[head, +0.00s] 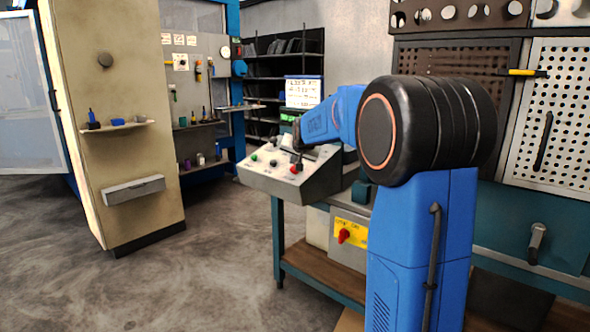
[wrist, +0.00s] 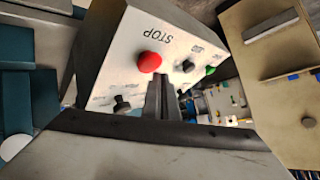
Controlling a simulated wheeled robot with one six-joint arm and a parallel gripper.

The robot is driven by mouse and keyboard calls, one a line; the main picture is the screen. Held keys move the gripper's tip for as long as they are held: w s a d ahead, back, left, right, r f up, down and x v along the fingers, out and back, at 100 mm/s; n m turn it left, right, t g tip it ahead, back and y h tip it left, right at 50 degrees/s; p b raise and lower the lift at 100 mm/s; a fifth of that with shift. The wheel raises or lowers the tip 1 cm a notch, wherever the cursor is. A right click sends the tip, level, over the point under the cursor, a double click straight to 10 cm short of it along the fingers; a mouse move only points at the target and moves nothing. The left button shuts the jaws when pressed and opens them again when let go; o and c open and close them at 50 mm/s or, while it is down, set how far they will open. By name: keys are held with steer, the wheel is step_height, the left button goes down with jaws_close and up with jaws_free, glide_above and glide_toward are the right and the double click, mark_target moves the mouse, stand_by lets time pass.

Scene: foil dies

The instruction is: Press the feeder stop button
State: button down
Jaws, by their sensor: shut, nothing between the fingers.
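The red stop button (head: 293,170) sits on the sloped face of a grey control box (head: 320,184) on the bench. In the wrist view the red button (wrist: 150,62) is under the word STOP on the white panel. My gripper (head: 298,160) is over the button end of the box. In the wrist view its shut, empty fingers (wrist: 163,78) end just right of and below the red button, overlapping close to its edge. I cannot tell whether they touch it. A green button (wrist: 211,71) and black knobs (wrist: 188,66) (wrist: 122,105) are on the same panel.
A beige cabinet (head: 120,130) is at left. Grey floor (head: 190,270) is open in front.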

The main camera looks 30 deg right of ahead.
steer(key=shift+r, duration=0.15)
steer(key=shift+s+a+r, duration=0.1)
steer(key=shift+a+r, duration=0.15)
steer(key=shift+r, duration=0.5)
steer(key=shift+s+a+r, duration=0.1)
steer(key=shift+a+r, duration=0.1)
steer(key=shift+r, duration=0.6)
steer(key=shift+s+a+r, duration=0.1)
steer(key=shift+a+r, duration=0.15)
steer(key=shift+r, duration=0.5)
